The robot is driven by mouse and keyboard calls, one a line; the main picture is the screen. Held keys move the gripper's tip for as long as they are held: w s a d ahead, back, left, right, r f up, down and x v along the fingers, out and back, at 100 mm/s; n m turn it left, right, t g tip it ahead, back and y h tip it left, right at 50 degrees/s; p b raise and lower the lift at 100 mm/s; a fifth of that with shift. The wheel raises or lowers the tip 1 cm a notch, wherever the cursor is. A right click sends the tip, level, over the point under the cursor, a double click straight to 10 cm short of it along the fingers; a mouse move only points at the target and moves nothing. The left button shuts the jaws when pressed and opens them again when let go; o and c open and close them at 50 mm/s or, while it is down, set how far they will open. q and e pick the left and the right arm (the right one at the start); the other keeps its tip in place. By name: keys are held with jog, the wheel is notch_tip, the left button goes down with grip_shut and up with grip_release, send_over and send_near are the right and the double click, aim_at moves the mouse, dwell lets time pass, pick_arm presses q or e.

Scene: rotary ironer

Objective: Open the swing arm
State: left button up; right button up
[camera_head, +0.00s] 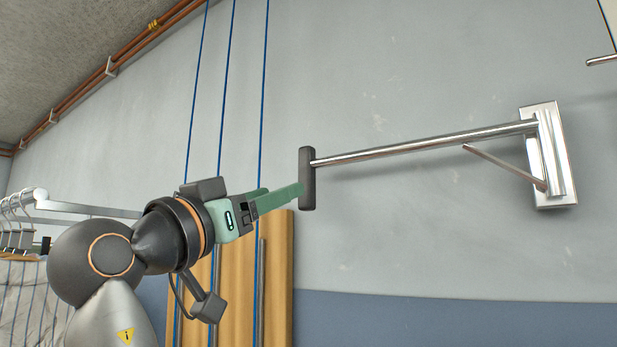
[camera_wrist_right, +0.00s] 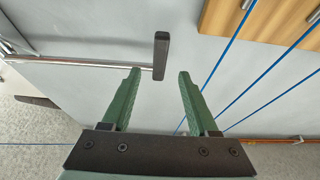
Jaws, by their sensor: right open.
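The swing arm (camera_head: 425,143) is a shiny metal bar reaching left from a wall bracket (camera_head: 547,155), with a thin brace near the bracket. A dark upright handle (camera_head: 307,178) is on its left end. My right gripper (camera_head: 298,193) is at the left of the handle in the head view, fingers pointing toward its lower half. In the right wrist view the open green fingers (camera_wrist_right: 158,76) have the handle (camera_wrist_right: 162,56) just beyond their tips, roughly between them. The jaws look empty; whether a finger touches the handle I cannot tell. My left gripper is not in view.
Blue vertical lines (camera_head: 225,90) hang left of the handle, before a wooden panel (camera_head: 277,270). A rail with hangers (camera_head: 20,222) stands at the far left. Copper pipes (camera_head: 110,68) run along the upper wall. The wall around the swing arm is clear.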

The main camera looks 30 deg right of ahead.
aim_at(307, 211)
jog(key=p+x, duration=0.2)
jog(key=x, duration=0.7)
jog(key=shift+w+d, duration=0.1)
jog(key=shift+d, duration=0.05)
jog(key=shift+c, duration=0.3)
grip_shut()
dwell(0.8)
